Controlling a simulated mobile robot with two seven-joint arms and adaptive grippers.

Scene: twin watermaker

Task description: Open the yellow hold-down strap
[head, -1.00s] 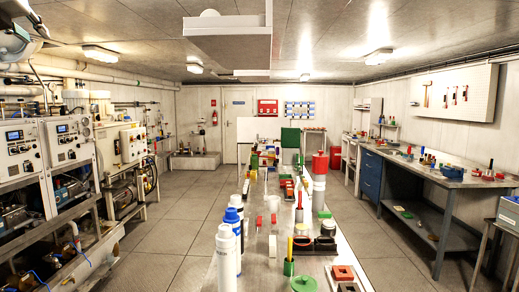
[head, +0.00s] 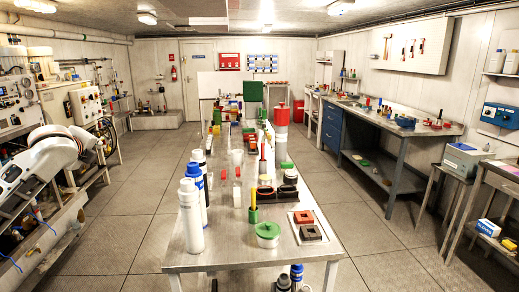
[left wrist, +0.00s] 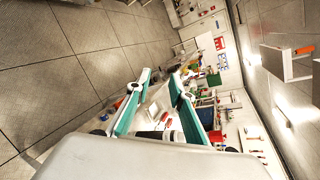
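I cannot make out a yellow hold-down strap in either view. My left arm (head: 50,160) comes in at the left edge of the head view, raised in front of the machine panels; its fingers cannot be made out there. In the left wrist view my left gripper (left wrist: 161,76) shows two teal-padded fingers spread apart with nothing held between them. The picture there is tilted, with the room's tables and far wall beyond the fingers. My right gripper is in neither view.
A long table (head: 215,258) stands in the middle with white bottles (head: 190,215), a green cup (head: 253,214) and several small parts. Machines with panels (head: 88,105) line the left wall. A blue workbench (head: 333,128) stands right. Floor is clear on both sides of the table.

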